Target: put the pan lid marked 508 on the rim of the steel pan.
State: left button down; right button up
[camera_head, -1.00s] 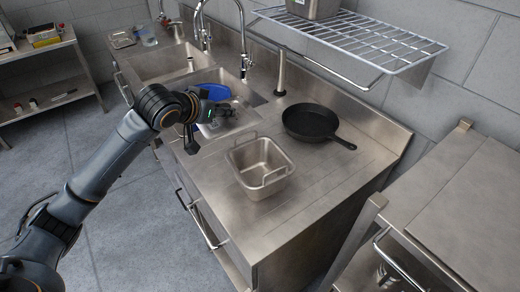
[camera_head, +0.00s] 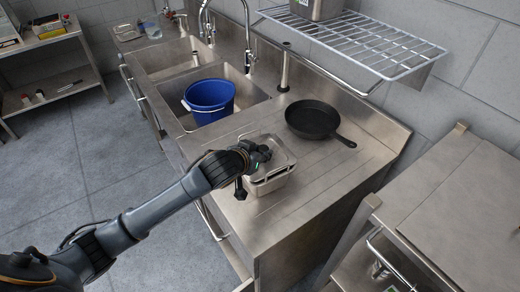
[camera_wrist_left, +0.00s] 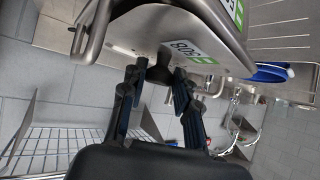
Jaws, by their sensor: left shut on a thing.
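The steel pan (camera_head: 268,186) stands on the drainboard, its mouth mostly hidden under the grey metal lid (camera_head: 280,152). My left gripper (camera_head: 262,153) is over the lid from the left and shut on it. In the left wrist view, the gripper's fingers (camera_wrist_left: 155,78) close at a dark knob on the lid (camera_wrist_left: 130,35), beside a white and green label reading 508. The lid looks roughly level over the pan; I cannot tell whether it touches the rim. My right gripper is not in view.
A black frying pan (camera_head: 314,120) lies behind the steel pan. A blue bucket (camera_head: 209,98) stands in the near sink basin. A wire shelf (camera_head: 365,45) hangs above the back right. The drainboard front (camera_head: 265,225) is clear.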

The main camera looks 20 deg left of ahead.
pick_arm(q)
jog(key=c, duration=1)
grip_release()
jog(key=shift+c, duration=0.2)
jog(key=shift+o, duration=0.2)
jog(key=shift+s+r, duration=0.1)
jog(key=shift+s, duration=0.1)
jog(key=b+v, duration=0.2)
jog(key=v, duration=0.9)
jog(key=shift+s+r, duration=0.2)
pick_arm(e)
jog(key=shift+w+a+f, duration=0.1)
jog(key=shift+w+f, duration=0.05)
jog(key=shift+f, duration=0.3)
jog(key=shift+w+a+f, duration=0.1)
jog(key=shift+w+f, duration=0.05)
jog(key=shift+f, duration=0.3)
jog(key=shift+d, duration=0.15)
